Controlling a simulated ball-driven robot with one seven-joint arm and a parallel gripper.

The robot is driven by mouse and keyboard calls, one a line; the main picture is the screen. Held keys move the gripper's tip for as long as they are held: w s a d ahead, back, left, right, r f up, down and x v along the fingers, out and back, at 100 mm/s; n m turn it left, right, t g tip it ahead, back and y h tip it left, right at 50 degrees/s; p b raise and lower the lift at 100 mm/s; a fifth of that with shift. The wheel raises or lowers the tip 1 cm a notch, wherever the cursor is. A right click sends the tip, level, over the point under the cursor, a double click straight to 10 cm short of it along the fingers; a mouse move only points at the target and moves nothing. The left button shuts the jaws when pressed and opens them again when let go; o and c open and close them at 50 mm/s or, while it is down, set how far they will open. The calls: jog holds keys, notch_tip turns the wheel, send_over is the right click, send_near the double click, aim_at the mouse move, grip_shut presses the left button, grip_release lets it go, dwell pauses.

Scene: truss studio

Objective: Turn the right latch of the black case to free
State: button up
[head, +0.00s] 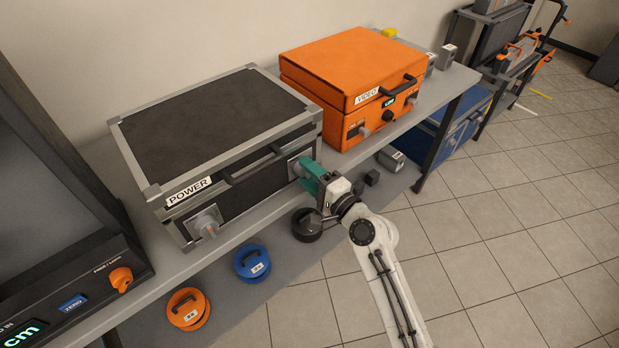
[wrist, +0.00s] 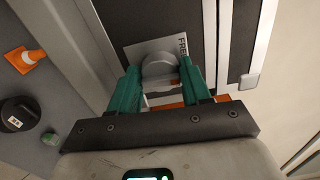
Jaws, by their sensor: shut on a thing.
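The black case (head: 210,125), labelled POWER, sits on the grey shelf with its lid down and metal edges around it. Its left latch (head: 206,222) is a grey knob on a light plate near the POWER label. Its right latch (head: 295,167) is mostly hidden behind my gripper (head: 308,175) in the head view. In the wrist view the right latch's round grey knob (wrist: 159,67) sits between the green fingers of my gripper (wrist: 160,76), which are shut on it. A plate beside the knob carries the word FREE, partly covered. The knob's exact angle is hard to tell.
An orange VIDEO case (head: 345,75) stands right of the black case. A device with an orange knob (head: 121,279) is at left. Blue (head: 252,262), orange (head: 188,309) and black (head: 307,225) round weights lie on the lower shelf.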

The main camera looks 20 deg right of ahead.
jog(key=shift+n, duration=0.4)
jog(key=shift+f, duration=0.1)
jog(key=o, duration=1)
jog(key=shift+b+v, duration=1)
jog(key=shift+v, duration=4.4)
